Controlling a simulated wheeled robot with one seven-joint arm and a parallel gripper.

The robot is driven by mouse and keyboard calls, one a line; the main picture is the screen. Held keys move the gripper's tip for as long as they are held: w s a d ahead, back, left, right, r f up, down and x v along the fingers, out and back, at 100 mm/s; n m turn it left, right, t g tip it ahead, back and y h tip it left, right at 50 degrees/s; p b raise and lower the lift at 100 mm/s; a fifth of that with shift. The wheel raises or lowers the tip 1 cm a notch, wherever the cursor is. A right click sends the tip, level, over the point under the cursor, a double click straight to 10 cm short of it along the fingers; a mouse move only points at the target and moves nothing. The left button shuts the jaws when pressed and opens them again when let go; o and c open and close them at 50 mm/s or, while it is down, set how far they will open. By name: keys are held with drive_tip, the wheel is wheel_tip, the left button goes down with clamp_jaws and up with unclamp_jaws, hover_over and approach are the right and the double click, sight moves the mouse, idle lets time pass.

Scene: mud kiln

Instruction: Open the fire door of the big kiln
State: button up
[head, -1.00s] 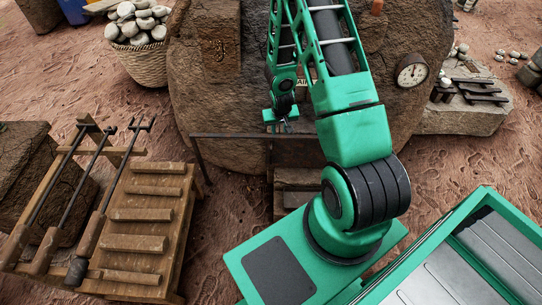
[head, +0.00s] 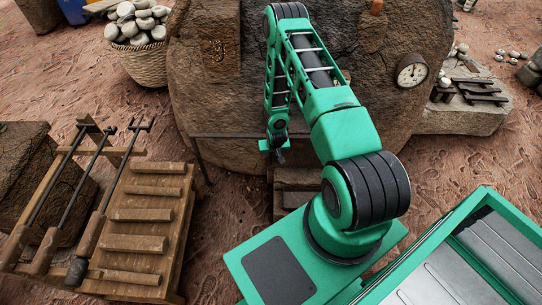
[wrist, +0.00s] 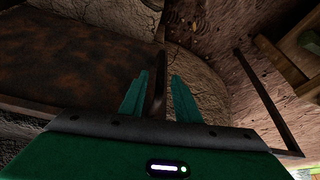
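The big kiln (head: 215,95) is a large brown mud dome at the top middle of the head view. In the wrist view a rust-brown plate (wrist: 75,60), apparently the fire door, fills the upper left. A dark upright bar (wrist: 158,88), seemingly its handle, stands between my two green fingers. My gripper (wrist: 159,75) is open, with a finger on either side of the bar and gaps visible. In the head view my gripper (head: 277,154) is low at the kiln's front, and my arm hides much of that front.
A thin dark rail (head: 230,136) crosses the kiln's front; it also shows at right in the wrist view (wrist: 266,103). A wooden rack (head: 150,225) with long tools stands left. A round gauge (head: 411,71) is on the kiln. A basket of stones (head: 138,60) stands behind left.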

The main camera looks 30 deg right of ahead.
sight(271, 154)
drive_tip(key=shift+x, duration=1.8)
drive_tip(key=shift+c, duration=0.5)
